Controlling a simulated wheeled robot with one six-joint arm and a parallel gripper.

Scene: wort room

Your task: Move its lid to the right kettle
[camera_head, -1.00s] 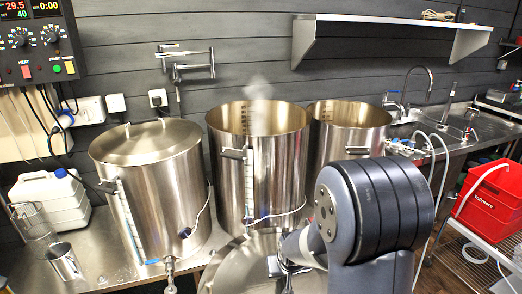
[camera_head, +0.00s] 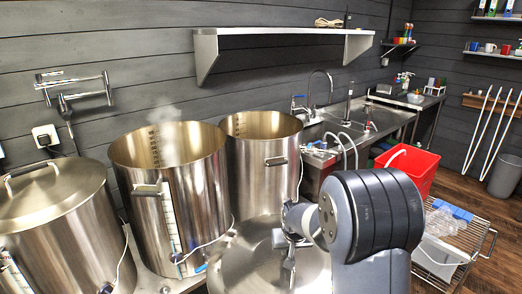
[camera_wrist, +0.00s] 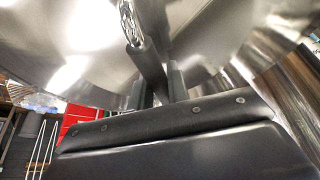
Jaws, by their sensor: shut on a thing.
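The right kettle (camera_head: 262,172) is a steel pot, open at the top, behind my arm. The middle kettle (camera_head: 178,200) is also open, and steam rises from it. The left kettle (camera_head: 58,235) wears a domed lid with a bar handle. My gripper (camera_head: 288,240) is shut on the handle of a round steel lid (camera_head: 240,265), held in front of the middle and right kettles. In the wrist view the lid (camera_wrist: 205,45) fills the top, with my gripper's fingers (camera_wrist: 158,78) at its handle. My arm hides the lid's right part.
A wall shelf (camera_head: 285,34) hangs above the kettles. A sink counter with a faucet (camera_head: 325,88) stands right of the right kettle. A red bucket (camera_head: 412,165) and a wire rack (camera_head: 455,245) stand at the right. Wooden floor is free beyond them.

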